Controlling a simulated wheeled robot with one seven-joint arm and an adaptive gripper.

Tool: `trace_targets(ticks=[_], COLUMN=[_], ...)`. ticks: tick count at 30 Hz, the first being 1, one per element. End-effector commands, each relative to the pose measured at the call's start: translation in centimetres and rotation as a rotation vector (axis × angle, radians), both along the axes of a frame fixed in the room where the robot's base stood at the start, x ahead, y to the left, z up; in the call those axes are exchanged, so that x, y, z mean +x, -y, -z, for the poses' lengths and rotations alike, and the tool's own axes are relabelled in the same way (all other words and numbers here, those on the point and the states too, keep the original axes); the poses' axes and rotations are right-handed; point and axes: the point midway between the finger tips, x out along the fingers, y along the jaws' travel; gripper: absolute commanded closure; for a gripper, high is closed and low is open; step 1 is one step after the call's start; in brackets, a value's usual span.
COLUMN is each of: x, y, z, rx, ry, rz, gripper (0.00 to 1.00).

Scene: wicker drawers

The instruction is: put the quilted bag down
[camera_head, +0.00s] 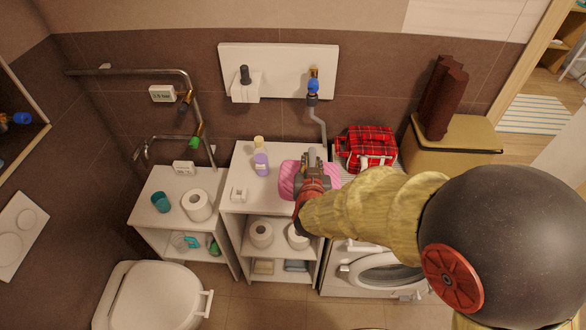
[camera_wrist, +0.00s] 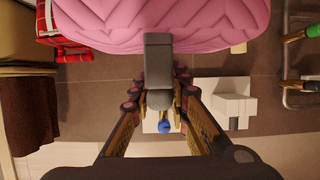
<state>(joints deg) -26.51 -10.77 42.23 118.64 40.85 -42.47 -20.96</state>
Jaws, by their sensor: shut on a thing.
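The quilted bag (camera_head: 290,178) is pink. It shows at the right part of the middle white shelf unit's top (camera_head: 246,158), partly hidden behind my gripper (camera_head: 311,184). In the wrist view the bag (camera_wrist: 165,22) fills the top middle, with chevron quilting. My gripper (camera_wrist: 159,95) is shut on the bag, with a grey piece between its fingers, against the bag's edge. I cannot tell whether the bag's underside touches the shelf top.
A purple bottle (camera_head: 261,164) and a small white box (camera_head: 239,194) stand left of the bag. A red plaid bag (camera_head: 368,147) lies on the washing machine to the right. A lower cabinet (camera_head: 150,215) with a toilet roll (camera_head: 197,205) stands left.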

Motion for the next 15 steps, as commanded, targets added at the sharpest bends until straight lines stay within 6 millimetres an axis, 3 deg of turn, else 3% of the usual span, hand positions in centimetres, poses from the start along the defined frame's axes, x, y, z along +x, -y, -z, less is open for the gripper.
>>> trace_targets(ticks=[6, 15], x=[3.7, 6.3], y=[-2.5, -4.3], z=[3.1, 6.6], rx=[-0.002, 0.000], ry=[0.000, 0.002], rz=[-0.001, 0.000], gripper=[1.00, 1.00])
